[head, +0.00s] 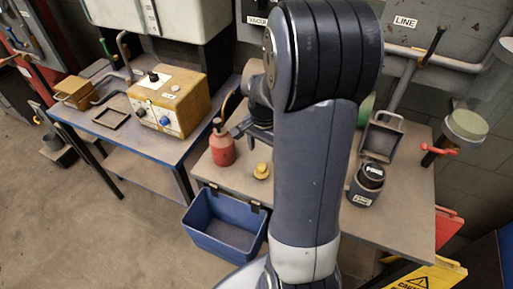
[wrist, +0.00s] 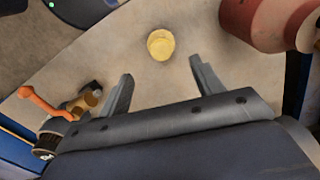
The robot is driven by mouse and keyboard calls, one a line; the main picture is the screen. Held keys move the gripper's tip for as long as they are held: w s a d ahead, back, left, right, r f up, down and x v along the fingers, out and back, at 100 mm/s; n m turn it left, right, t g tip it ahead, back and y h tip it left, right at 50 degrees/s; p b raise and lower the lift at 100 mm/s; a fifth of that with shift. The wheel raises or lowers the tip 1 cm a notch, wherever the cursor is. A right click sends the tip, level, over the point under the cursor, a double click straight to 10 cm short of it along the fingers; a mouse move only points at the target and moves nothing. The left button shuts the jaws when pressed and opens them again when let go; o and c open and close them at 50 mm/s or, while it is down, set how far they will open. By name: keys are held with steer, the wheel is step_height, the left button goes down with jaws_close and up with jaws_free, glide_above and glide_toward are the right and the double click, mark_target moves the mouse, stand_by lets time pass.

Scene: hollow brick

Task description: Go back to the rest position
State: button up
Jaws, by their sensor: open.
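My gripper (wrist: 164,80) is open and empty in the wrist view, its two fingers spread apart above the workbench top (wrist: 190,55). A small yellow round piece (wrist: 161,44) lies on the bench beyond the fingertips, apart from them. It also shows in the head view (head: 261,171), near the bench's front edge. In the head view my arm rises through the middle and bends back over the bench. My gripper is mostly hidden there behind the arm.
A red bottle (head: 222,147) stands left of the yellow piece. A blue bin (head: 226,225) hangs at the bench front. A black-capped container (head: 367,184) stands right of my arm. A brass valve with an orange handle (wrist: 48,106) is left of my fingers.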

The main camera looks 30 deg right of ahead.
mark_target(261, 166)
stand_by(0.4)
steer(key=f, duration=0.7)
steer(key=f+p, duration=0.1)
steer(key=f, duration=0.2)
steer(key=shift+a+f, duration=0.2)
steer(key=shift+a, duration=0.05)
steer(key=shift+f, duration=0.15)
stand_by(0.5)
